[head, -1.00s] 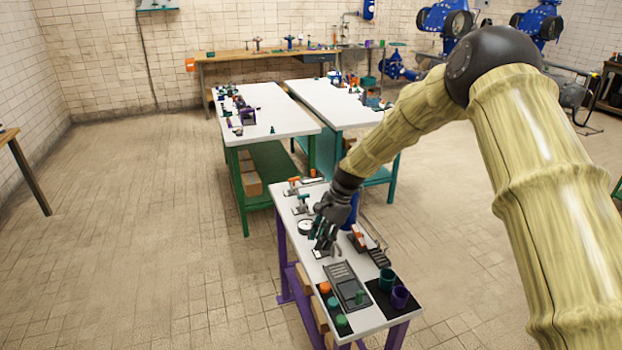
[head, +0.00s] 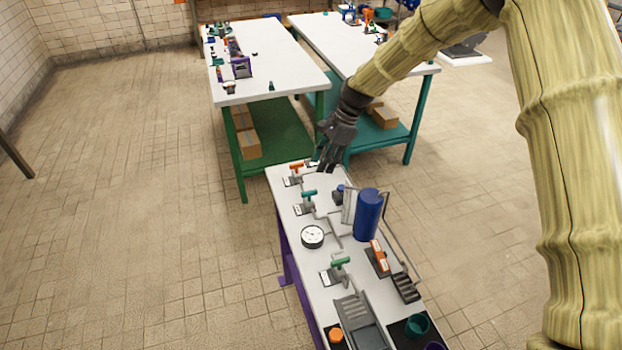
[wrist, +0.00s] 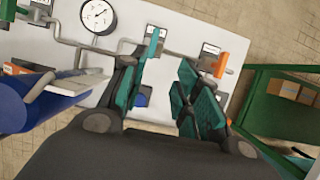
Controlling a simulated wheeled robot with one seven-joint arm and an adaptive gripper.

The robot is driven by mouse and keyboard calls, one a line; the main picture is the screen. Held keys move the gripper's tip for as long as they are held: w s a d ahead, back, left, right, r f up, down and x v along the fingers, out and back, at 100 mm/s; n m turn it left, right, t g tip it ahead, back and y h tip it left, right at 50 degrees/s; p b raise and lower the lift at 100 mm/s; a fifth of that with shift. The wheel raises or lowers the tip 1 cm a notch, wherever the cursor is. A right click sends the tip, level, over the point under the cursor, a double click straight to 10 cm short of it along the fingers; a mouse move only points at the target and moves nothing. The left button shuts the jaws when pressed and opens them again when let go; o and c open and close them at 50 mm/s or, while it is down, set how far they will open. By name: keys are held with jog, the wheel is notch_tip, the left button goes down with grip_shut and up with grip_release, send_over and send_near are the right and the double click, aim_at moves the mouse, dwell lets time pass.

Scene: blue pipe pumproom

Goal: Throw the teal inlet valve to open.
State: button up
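The teal inlet valve (head: 309,195) has a teal lever handle on grey pipework, with a small white label plate beside it, on the narrow white bench. In the wrist view its teal handle (wrist: 153,44) stands just beyond the left finger, which seems to overlap its lower end. My gripper (head: 325,160) is over the bench's far end, beyond the teal valve in the head view. In the wrist view its teal-padded fingers (wrist: 162,84) are spread, with nothing held between them. I cannot tell whether a finger touches the handle.
An orange-handled valve (head: 296,168) is close to my gripper. A round gauge (head: 312,236), a green-handled valve (head: 340,262) and a tall blue cylinder (head: 368,214) stand on the same bench. Two larger white tables stand behind; floor to the left is clear.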

jog(key=p, duration=0.2)
send_near(310, 191)
jog(key=s+a+f, duration=0.1)
jog(key=s+f, duration=0.1)
jog(key=s, duration=0.1)
jog(key=f, duration=0.2)
jog(key=w+a+f, duration=0.1)
jog(key=w+f+p, duration=0.1)
jog(key=f, duration=0.1)
jog(key=shift+w+a+f, duration=0.25)
jog(key=shift+a+f, duration=0.05)
jog(key=shift+a, duration=0.1)
jog(key=shift+s+f, duration=0.1)
jog(key=shift+s+a+r, duration=0.2)
jog(key=shift+s+r, duration=0.1)
jog(key=shift+s, duration=0.35)
jog(key=shift+w+f, duration=0.45)
jog(key=shift+f, duration=0.05)
jog(key=shift+c, duration=0.6)
jog(key=c, duration=0.3)
jog(key=shift+s+r, duration=0.1)
jog(key=shift+r, duration=0.1)
grip_shut()
